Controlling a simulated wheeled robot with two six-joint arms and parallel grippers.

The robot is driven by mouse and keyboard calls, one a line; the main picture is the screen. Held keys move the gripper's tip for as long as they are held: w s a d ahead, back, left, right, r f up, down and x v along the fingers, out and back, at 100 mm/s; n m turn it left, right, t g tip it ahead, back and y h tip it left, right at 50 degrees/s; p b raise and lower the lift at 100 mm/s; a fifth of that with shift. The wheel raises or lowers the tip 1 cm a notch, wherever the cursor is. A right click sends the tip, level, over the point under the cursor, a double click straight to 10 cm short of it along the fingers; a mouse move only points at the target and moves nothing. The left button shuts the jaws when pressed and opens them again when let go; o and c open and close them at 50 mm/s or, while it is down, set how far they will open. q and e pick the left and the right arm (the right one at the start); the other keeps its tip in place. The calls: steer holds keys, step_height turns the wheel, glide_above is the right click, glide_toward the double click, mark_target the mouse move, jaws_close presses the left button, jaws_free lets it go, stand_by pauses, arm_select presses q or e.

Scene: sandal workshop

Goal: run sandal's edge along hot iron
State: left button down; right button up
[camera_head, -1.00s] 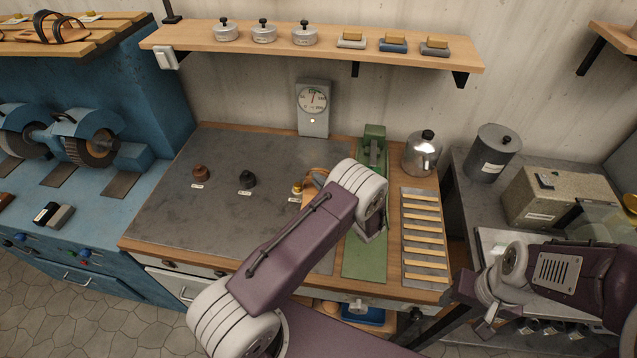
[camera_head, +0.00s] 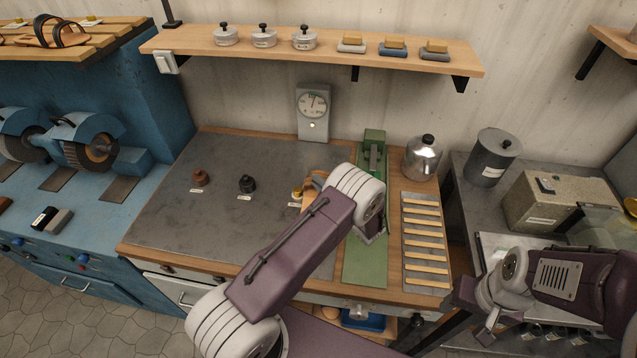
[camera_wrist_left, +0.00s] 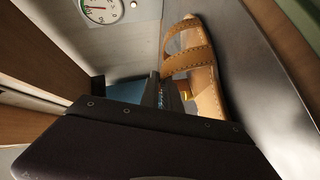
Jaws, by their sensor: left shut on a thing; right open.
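The tan sandal (camera_wrist_left: 205,85) with stitched straps is held in my left gripper (camera_wrist_left: 168,92), seen in the left wrist view. In the head view only a small tan piece of the sandal (camera_head: 311,184) shows beside my left arm, above the grey bench plate (camera_head: 225,225). My arm hides the left fingers there. A green fixture (camera_head: 374,152) stands at the back of a green strip, right of the sandal; I cannot tell whether it is the hot iron. My right gripper (camera_head: 484,328) is open and empty at the lower right.
A dial gauge (camera_head: 313,112) stands behind the plate. Brown (camera_head: 200,178), black (camera_head: 247,184) and brass (camera_head: 297,194) knob-like pieces sit on the plate. A slatted rack (camera_head: 425,245) and a metal kettle (camera_head: 422,158) are at the right. The plate's front left is clear.

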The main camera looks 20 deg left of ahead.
arm_select(q)
steer(key=shift+w+a, duration=0.1)
steer(key=shift+w, duration=0.05)
stand_by(0.4)
steer(key=shift+w+a+b, duration=0.4)
steer(key=shift+w+b, duration=0.05)
steer(key=shift+w, duration=0.2)
stand_by(0.9)
steer(key=shift+w+a+b, duration=0.2)
steer(key=shift+w+b, duration=0.15)
steer(key=shift+w, duration=0.15)
steer(key=shift+w+a, duration=0.1)
steer(key=shift+w, duration=0.15)
steer(key=shift+w, duration=0.1)
steer(key=shift+w+a+b, duration=0.3)
steer(key=shift+w+b, duration=0.25)
steer(key=shift+w, duration=0.2)
steer(key=shift+w, duration=0.2)
steer(key=shift+w+a+b, duration=0.25)
steer(key=shift+w+b, duration=0.3)
steer(key=shift+w, duration=0.1)
